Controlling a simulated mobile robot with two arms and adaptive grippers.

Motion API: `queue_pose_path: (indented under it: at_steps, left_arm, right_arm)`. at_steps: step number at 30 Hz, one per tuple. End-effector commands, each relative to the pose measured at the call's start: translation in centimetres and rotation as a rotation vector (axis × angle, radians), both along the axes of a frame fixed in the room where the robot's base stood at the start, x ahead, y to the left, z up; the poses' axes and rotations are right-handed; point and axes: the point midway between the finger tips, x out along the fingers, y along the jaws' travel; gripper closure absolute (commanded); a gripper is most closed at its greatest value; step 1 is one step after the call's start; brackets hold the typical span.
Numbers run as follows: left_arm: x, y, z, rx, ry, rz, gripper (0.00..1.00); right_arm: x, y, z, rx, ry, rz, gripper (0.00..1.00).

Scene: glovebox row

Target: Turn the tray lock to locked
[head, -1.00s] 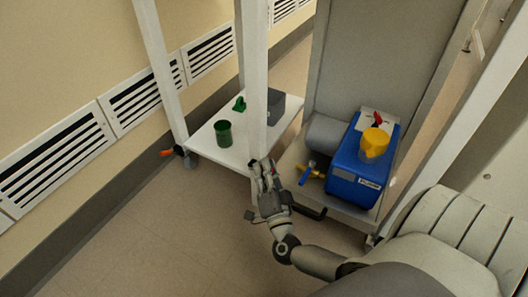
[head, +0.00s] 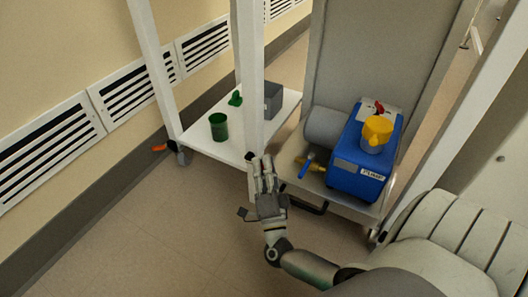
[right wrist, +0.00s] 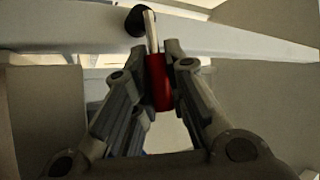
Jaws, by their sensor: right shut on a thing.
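The tray lock lever has a red grip (right wrist: 160,82) on a bare metal rod (right wrist: 150,30) that runs to a round black hub (right wrist: 138,20) on a pale beam. My right gripper (right wrist: 160,70) has its fingers closed on both sides of the red grip. In the head view my right gripper (head: 264,162) is at the foot of the white post, at the edge of the low white shelf. Its fingers hide the lever there, and I cannot read a lock position. My left gripper is not in view.
A green cup (head: 218,127), a small green item (head: 236,98) and a grey box (head: 273,99) stand on the white shelf (head: 200,142). A blue pump (head: 350,160) with a yellow top (head: 377,131) sits to the right of my gripper. The floor at left front is clear.

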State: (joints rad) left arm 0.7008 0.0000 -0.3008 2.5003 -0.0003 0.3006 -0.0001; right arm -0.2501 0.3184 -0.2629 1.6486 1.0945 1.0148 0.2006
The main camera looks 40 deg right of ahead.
Motion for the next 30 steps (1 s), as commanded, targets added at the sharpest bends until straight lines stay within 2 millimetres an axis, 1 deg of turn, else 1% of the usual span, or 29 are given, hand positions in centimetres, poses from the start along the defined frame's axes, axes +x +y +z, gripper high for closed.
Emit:
queue_pose_path:
  at_steps: [3, 4, 9, 20, 23, 30]
  left_arm:
    - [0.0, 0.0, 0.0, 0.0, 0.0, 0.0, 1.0]
    - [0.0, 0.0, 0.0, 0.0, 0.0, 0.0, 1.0]
    - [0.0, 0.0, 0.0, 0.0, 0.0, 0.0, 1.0]
    - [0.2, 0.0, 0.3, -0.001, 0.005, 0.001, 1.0]
    - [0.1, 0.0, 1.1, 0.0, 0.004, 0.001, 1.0]
    - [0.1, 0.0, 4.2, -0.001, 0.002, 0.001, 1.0]
  right_arm:
    - [0.0, 0.1, -0.1, 0.0, 0.004, 0.001, 1.0]
    - [0.0, 0.1, -0.1, 0.0, 0.004, 0.001, 0.85]
    - [0.0, 0.1, -0.1, 0.0, 0.003, 0.0, 0.64]
    - [0.0, 0.0, 0.2, -0.004, 0.009, 0.001, 0.64]
    - [0.0, 0.0, 0.6, -0.014, 0.038, 0.002, 0.64]
    - [0.2, 0.1, 2.0, -0.076, 0.182, 0.003, 0.64]
